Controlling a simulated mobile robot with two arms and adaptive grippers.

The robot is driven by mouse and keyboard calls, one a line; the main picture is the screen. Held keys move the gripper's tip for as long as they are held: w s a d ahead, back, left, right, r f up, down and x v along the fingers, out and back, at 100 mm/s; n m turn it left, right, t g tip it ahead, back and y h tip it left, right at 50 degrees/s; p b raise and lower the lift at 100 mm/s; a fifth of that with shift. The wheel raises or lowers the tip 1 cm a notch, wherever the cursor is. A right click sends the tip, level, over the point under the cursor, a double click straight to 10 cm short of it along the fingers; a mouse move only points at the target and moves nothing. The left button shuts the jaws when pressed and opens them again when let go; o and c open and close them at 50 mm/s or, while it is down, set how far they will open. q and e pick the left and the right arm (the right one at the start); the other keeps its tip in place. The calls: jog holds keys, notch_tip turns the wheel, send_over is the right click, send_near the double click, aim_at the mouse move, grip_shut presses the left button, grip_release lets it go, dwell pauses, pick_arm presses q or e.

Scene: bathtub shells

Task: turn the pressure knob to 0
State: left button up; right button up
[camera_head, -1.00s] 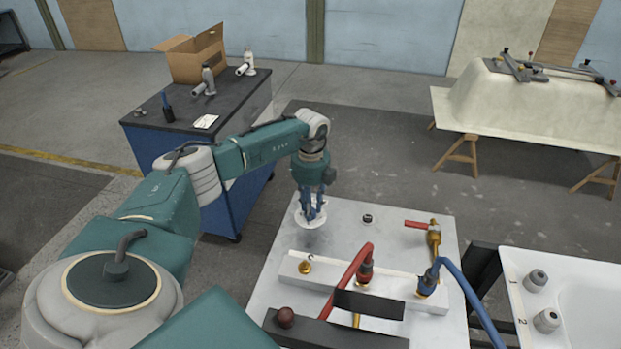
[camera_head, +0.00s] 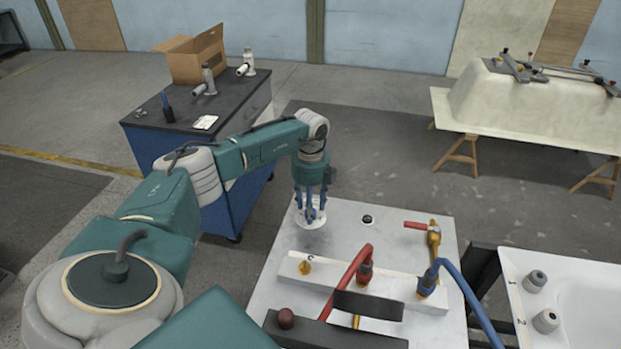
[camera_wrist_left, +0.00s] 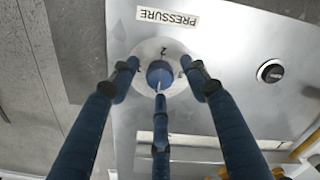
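The pressure knob is a blue round knob (camera_wrist_left: 160,73) on a white dial (camera_wrist_left: 150,50) under a PRESSURE label (camera_wrist_left: 168,17) in the left wrist view. A short pale line on the knob points down, away from the "2"; the mark beneath is hidden by a finger. My left gripper (camera_head: 311,217) stands over the dial, pointing down. Its three blue fingers (camera_wrist_left: 160,76) are spread around the knob, with visible gaps at both sides. My right gripper is out of view.
The pale panel (camera_head: 350,225) also carries a black knob (camera_head: 367,219), a red-handled brass valve (camera_head: 433,236), a red hose (camera_head: 350,275) and a blue hose (camera_head: 465,285). A blue cart (camera_head: 225,205) stands behind my left arm.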

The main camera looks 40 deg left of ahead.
pick_arm(q)
notch_tip(320, 180, up, 12)
dwell(0.6)
dwell(0.5)
